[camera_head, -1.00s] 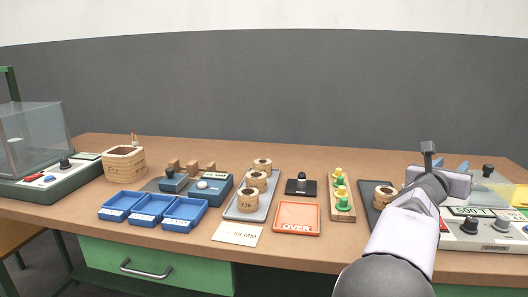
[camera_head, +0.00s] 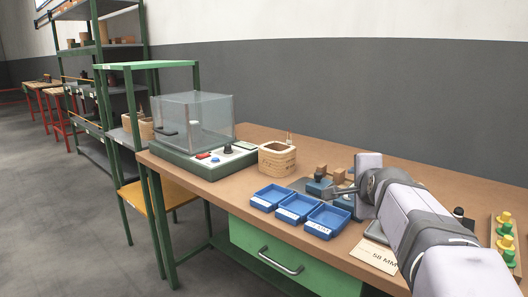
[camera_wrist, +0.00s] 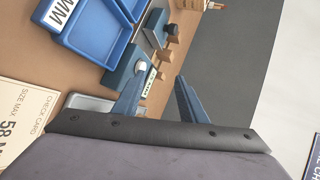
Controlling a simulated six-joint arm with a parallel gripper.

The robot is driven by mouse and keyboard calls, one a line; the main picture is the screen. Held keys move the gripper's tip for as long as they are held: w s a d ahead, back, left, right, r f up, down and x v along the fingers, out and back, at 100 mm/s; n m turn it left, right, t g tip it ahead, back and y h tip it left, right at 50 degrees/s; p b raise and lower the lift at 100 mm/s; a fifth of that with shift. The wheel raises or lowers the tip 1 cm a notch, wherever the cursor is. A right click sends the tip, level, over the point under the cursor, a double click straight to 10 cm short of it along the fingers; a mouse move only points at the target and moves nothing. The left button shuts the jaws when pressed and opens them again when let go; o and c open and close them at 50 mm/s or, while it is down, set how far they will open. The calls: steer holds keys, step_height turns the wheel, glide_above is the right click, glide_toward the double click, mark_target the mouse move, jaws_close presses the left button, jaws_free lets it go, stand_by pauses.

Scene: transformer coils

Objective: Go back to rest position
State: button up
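My gripper (camera_head: 338,191) is above the bench, near the blue trays and the small blue gauge device. In the wrist view its two dark fingers (camera_wrist: 158,92) stand apart with nothing between them. The blue device with a white knob (camera_wrist: 129,75) shows beyond the fingers in the wrist view. My arm covers the middle and right part of the bench in the head view, including most of the coil tray area.
Three blue trays (camera_head: 298,208) lie near the front edge. A card (camera_head: 372,257) marked 58 MM lies by my arm. Green and yellow parts (camera_head: 505,238) are at far right.

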steer(key=s+a+n+y, duration=0.1)
steer(key=a+n, duration=0.1)
steer(key=a, duration=0.3)
steer(key=s+a+f+n+g+y, duration=0.1)
steer(key=a+n, duration=0.2)
steer(key=a, duration=0.2)
steer(key=s+a+f+n+y, duration=0.1)
steer(key=a+n, duration=0.2)
steer(key=a, duration=0.2)
steer(key=shift+s+a+g, duration=0.1)
steer(key=shift+a+g, duration=0.1)
steer(key=shift+g, duration=0.2)
steer(key=s+a+f+n+g, duration=0.2)
steer(key=s+a+f+n, duration=0.1)
steer(key=a+f, duration=0.15)
steer(key=s+d+f+n+g, duration=0.4)
steer(key=s+f, duration=0.9)
steer(key=f, duration=0.1)
steer(key=s+d+f+n+g, duration=0.3)
steer(key=s+f+n+g, duration=0.2)
steer(key=s+f, duration=0.85)
step_height(320, 180, up, 37)
steer(key=w+p, duration=0.1)
steer(key=p, duration=3.6)
steer(key=shift+d+h, duration=0.15)
steer(key=shift+h, duration=0.15)
